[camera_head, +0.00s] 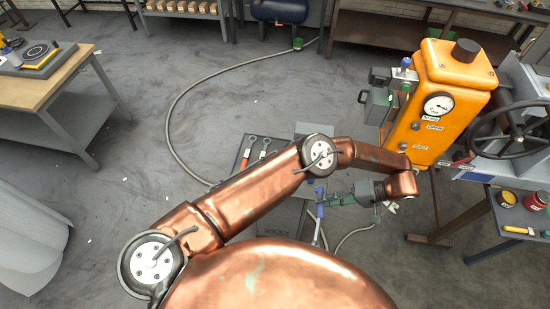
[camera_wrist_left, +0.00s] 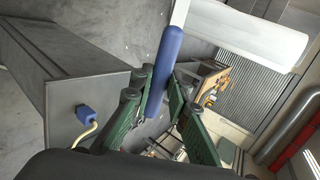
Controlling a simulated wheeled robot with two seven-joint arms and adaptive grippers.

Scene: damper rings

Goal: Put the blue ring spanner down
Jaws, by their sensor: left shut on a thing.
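The blue ring spanner has a blue handle (camera_head: 320,192) and a pale metal shaft running down in the head view. In the left wrist view the blue handle (camera_wrist_left: 163,65) passes between the green fingers. My left gripper (camera_head: 326,201) is shut on this handle; its fingertips show in the left wrist view (camera_wrist_left: 160,88). The spanner is held in the air near a dark tray or board with other spanners (camera_head: 250,152). My copper arm hides part of that board and the area around it. The spanner's ring end is not clearly visible. My right gripper is not in view.
An orange machine (camera_head: 442,98) with a gauge stands at the right, beside a handwheel (camera_head: 512,135). A wooden-topped bench (camera_head: 40,84) is at the left. A grey hose (camera_head: 172,115) curves over the floor. Open floor lies between the left bench and the hose.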

